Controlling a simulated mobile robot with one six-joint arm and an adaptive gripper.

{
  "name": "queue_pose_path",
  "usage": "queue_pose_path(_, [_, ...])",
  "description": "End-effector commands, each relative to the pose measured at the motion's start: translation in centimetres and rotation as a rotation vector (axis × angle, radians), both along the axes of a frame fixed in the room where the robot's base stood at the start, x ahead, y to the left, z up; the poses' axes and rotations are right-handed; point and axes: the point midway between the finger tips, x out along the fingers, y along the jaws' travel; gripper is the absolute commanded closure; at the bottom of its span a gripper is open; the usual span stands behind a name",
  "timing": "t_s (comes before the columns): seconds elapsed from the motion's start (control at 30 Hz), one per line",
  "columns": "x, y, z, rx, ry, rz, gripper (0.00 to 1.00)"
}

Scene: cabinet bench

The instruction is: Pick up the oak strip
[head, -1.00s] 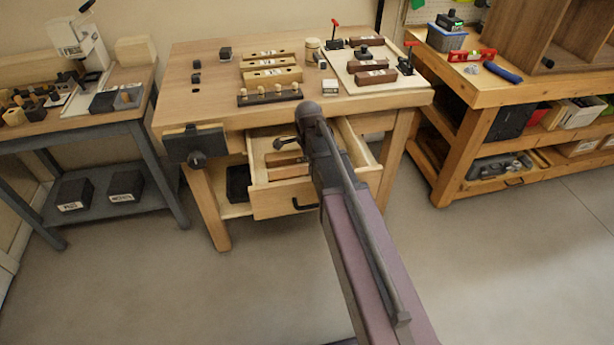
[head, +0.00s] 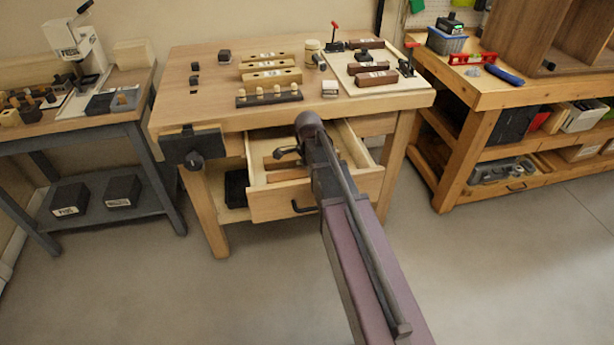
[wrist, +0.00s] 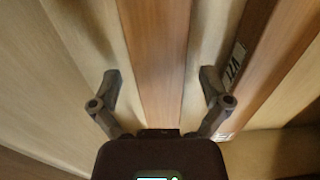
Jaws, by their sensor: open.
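A medium-brown wooden strip (wrist: 160,50) lies lengthwise between my gripper's fingers in the wrist view. Its label is not visible, so I cannot tell for certain that it is the oak strip. A second brown strip (wrist: 252,50) lies to its right, with a small label I cannot read. My gripper (wrist: 160,88) is open, one finger on each side of the middle strip, with nothing visibly clamped. In the head view, brown wood (head: 285,162) shows inside the open drawer (head: 268,207); my arm hides much of the drawer's inside.
The drawer's pale walls stand close around my gripper. The workbench top (head: 215,90) above holds pale labelled blocks (head: 271,77), dark blocks on a pale board (head: 395,90), and a peg rack (head: 268,98). A vise (head: 194,146) juts from its left front. The floor in front is clear.

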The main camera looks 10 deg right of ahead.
Motion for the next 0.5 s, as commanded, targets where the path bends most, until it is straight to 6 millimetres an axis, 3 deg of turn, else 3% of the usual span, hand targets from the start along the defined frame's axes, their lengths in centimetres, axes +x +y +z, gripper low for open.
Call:
queue_pose_path(0.13, [0.0,0.02,0.0,0.0,0.0,0.0,0.03])
queue_pose_path(0.43, [0.0,0.04,-0.01,0.0,0.0,0.001,0.92])
queue_pose_path(0.47, [0.0,0.04,-0.01,0.0,0.0,0.001,1.0])
queue_pose_path(0.5, [0.0,0.04,-0.01,0.0,0.0,0.001,1.0])
